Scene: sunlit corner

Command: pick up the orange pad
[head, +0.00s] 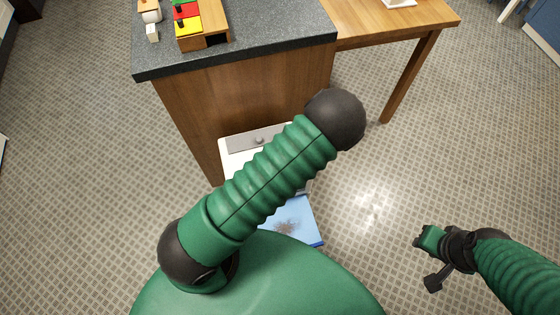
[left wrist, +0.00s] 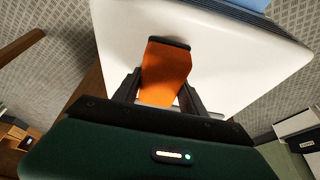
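The orange pad (left wrist: 166,72) shows in the left wrist view, with a dark strip at its far end. It is over a white surface (left wrist: 235,60); I cannot tell whether it rests on it. My left gripper (left wrist: 161,77) has one black finger on each side of the pad, with the tips at or very near its edges. Whether the fingers are closed on it is unclear. In the head view my raised green arm hides the pad and the left gripper. My right gripper (head: 430,258) hangs over the bare floor at lower right, away from the pad; its finger gap is unclear.
A wooden counter (head: 240,105) with a grey stone top stands ahead, carrying a wooden toy box (head: 218,22) with coloured blocks. A white object (head: 229,150) and a blue panel (head: 300,225) lie low beside it. The carpeted floor at right is clear.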

